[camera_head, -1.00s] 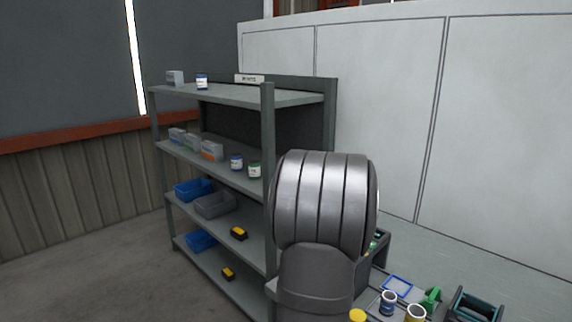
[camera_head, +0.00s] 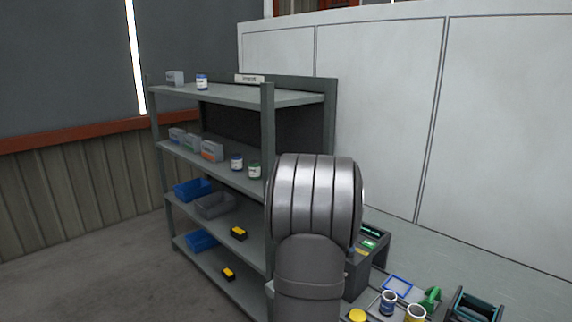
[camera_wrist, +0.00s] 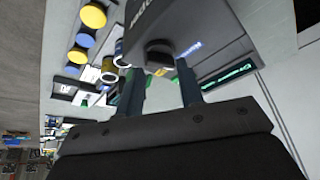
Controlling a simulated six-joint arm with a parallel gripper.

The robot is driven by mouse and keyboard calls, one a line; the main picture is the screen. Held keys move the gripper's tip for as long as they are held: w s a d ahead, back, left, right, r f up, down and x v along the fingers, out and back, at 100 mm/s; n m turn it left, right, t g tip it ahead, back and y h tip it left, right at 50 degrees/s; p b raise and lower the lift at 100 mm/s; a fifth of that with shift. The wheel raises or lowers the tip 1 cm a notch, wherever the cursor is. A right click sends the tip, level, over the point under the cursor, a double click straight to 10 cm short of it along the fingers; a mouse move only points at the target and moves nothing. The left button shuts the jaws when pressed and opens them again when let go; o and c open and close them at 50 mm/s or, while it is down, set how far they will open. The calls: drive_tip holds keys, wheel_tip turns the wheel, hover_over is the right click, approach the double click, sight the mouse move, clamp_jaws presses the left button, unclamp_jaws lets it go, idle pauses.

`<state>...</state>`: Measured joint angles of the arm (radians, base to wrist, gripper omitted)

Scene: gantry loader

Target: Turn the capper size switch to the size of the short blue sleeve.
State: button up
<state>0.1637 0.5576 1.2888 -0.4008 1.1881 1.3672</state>
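The capper is a dark box (camera_head: 358,277) with a green-lit display in the head view, partly hidden behind my arm. In the wrist view its dark housing (camera_wrist: 195,22) fills the top middle, with a lit green display (camera_wrist: 228,75). A dark round knob with a pale face (camera_wrist: 160,56), apparently the size switch, sticks out of it. My gripper (camera_wrist: 160,86) is open, its two fingers apart, with the knob just beyond and between the tips. I see no clear contact. A blue, white-rimmed sleeve (camera_head: 388,303) stands on the bench; its size label is unreadable.
A yellow, pale-rimmed sleeve (camera_head: 415,313), a yellow disc (camera_head: 357,315), a blue frame (camera_head: 397,286) and a green tool (camera_head: 431,298) lie close together on the bench. A grey shelf rack (camera_head: 210,152) with jars and bins stands left of my arm.

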drive_tip(key=shift+a+r, duration=0.1)
drive_tip(key=shift+r, duration=0.1)
drive_tip(key=shift+r, duration=0.2)
drive_tip(key=s+a+r+n+t+y, duration=0.1)
drive_tip(key=s+r+n+t, duration=0.15)
drive_tip(key=r+n, duration=0.35)
drive_tip(key=s+a+r+n+t+y, duration=0.1)
drive_tip(key=s+r+n, duration=0.3)
drive_tip(key=r, duration=0.4)
drive_tip(key=x, duration=1.1)
drive_tip(key=a+x, duration=0.1)
drive_tip(key=x, duration=0.5)
drive_tip(key=shift+s+d+f, duration=0.1)
drive_tip(key=shift+s+f, duration=0.05)
drive_tip(key=shift+f, duration=0.2)
clamp_jaws()
